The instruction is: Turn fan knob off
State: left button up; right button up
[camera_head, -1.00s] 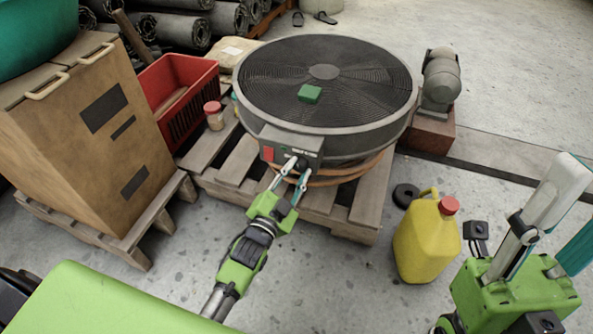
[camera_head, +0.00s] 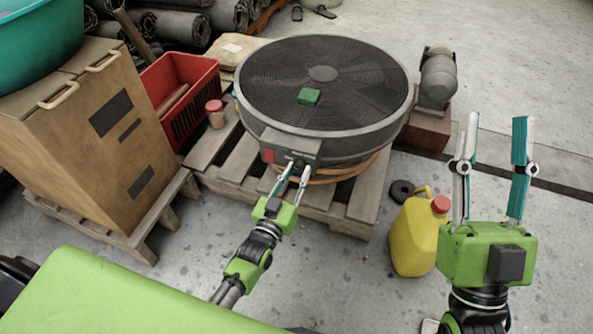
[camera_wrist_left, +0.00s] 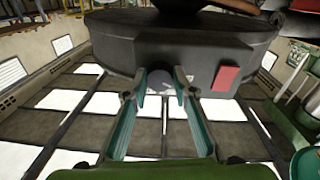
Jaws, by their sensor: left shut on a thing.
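The round fan (camera_head: 360,90) lies flat on a wooden pallet, its dark grille facing up and a green block (camera_head: 309,96) on top. Its grey control box (camera_head: 290,145) faces me with a red switch (camera_head: 268,156), also seen in the left wrist view (camera_wrist_left: 226,77). My left gripper (camera_head: 297,166) reaches the box, shut on the dark round fan knob (camera_wrist_left: 160,78), which sits between its fingertips in the left wrist view; the fingers partly hide it, and its marking cannot be read. My right gripper (camera_head: 495,125) is raised, fingers apart and empty.
A yellow jug (camera_head: 412,240) with a red cap stands beside my right gripper, near a black ring (camera_head: 401,190). A red crate (camera_head: 180,95), a jar (camera_head: 215,115) and a brown cabinet (camera_head: 90,145) are at left. A motor (camera_head: 437,78) stands right of the fan.

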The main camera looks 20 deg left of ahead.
pick_arm(q)
jog(key=shift+n, duration=0.7)
pick_arm(e)
jog(key=shift+w+a+f+g, duration=0.1)
jog(key=shift+w+f+g, duration=0.4)
jog(key=shift+w+f, duration=0.35)
pick_arm(q)
jog(key=o, duration=1.1)
jog(key=s, duration=0.8)
jog(key=s+a, duration=0.1)
jog(key=s, duration=0.3)
jog(key=shift+f, duration=0.3)
jog(key=shift+d+r, duration=0.1)
